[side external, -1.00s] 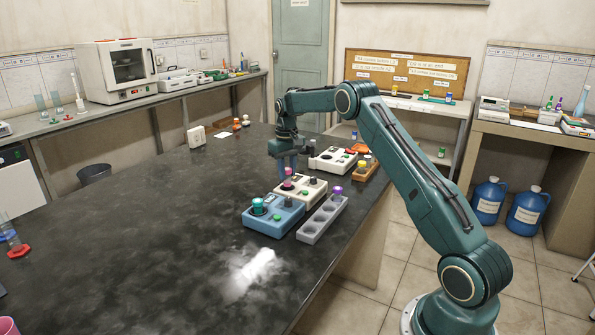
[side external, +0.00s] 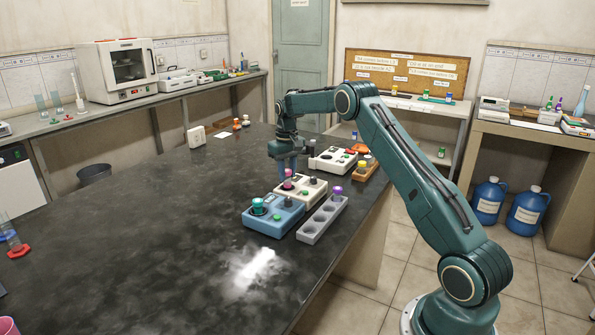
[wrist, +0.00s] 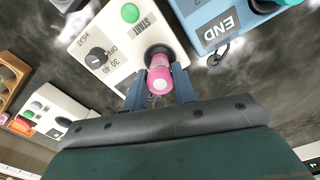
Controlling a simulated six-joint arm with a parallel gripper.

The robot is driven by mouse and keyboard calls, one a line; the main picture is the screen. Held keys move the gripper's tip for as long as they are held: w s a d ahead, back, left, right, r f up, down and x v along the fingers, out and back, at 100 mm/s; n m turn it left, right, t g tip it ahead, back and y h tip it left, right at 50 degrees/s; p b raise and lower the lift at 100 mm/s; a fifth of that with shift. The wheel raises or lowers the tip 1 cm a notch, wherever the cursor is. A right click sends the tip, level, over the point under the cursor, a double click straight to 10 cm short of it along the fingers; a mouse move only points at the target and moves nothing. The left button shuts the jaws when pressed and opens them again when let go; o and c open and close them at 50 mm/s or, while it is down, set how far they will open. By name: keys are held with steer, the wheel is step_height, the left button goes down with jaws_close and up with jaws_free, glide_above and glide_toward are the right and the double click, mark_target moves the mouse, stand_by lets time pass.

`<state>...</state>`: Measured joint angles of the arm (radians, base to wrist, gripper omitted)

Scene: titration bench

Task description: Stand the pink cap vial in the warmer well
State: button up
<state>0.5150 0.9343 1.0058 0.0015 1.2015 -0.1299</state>
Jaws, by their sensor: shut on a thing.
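The pink cap vial (wrist: 159,76) is between the two blue fingers of my gripper (wrist: 160,88) in the wrist view, cap toward the camera. My gripper is shut on it. The warmer (wrist: 130,40) is a white box with a green START button and a black dial marked 30 and 40. Its dark round well (wrist: 158,51) shows around the far end of the vial. In the side view my gripper (side external: 287,172) points down over the warmer (side external: 312,196), with the pink vial (side external: 288,184) upright at its left part. How deep the vial sits is hidden.
A blue END box (side external: 272,222) with a teal-capped item stands close beside the warmer. A grey rack (side external: 318,228) holds a purple-capped vial (side external: 336,190). Another white device (side external: 328,160) and a wooden rack (side external: 368,171) stand behind.

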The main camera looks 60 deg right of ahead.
steer(key=shift+f, duration=1.4)
stand_by(1.1)
steer(key=o, duration=0.9)
steer(key=shift+o, duration=0.4)
steer(key=o, duration=0.3)
steer(key=shift+r, duration=0.15)
steer(key=shift+r, duration=2.85)
steer(key=shift+r, duration=0.1)
